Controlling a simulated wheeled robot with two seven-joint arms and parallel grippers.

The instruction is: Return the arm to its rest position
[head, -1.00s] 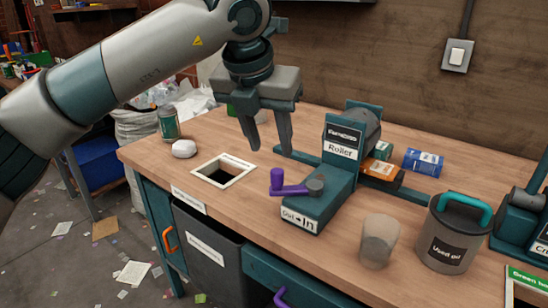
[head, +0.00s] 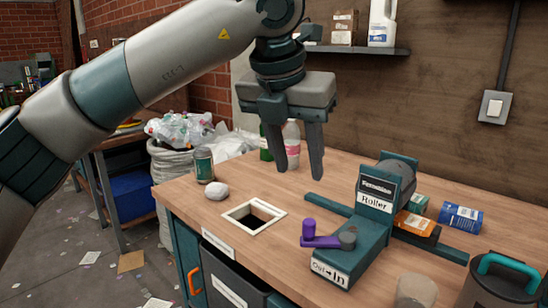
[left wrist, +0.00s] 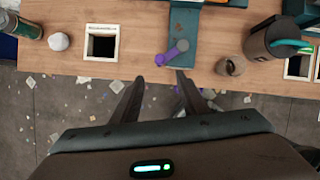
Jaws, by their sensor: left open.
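My left arm comes in from the left in the head view. Its gripper (head: 301,160) hangs fingers down above the workbench (head: 335,178), open with nothing between the fingers. In the left wrist view, the gripper (left wrist: 162,82) shows near the bench's front edge with its two fingers apart. The roller machine (head: 375,215) with its purple crank (head: 318,240) stands on the bench to the right of the gripper. The square opening with a white frame (head: 240,222) lies below and to the left. My right gripper shows in neither view.
A green can (head: 203,165) and a white lump (head: 216,191) sit at the bench's left end. Bottles (head: 291,145) stand behind the gripper. A cup (head: 415,291) and a used oil pot (head: 490,285) are at the front right.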

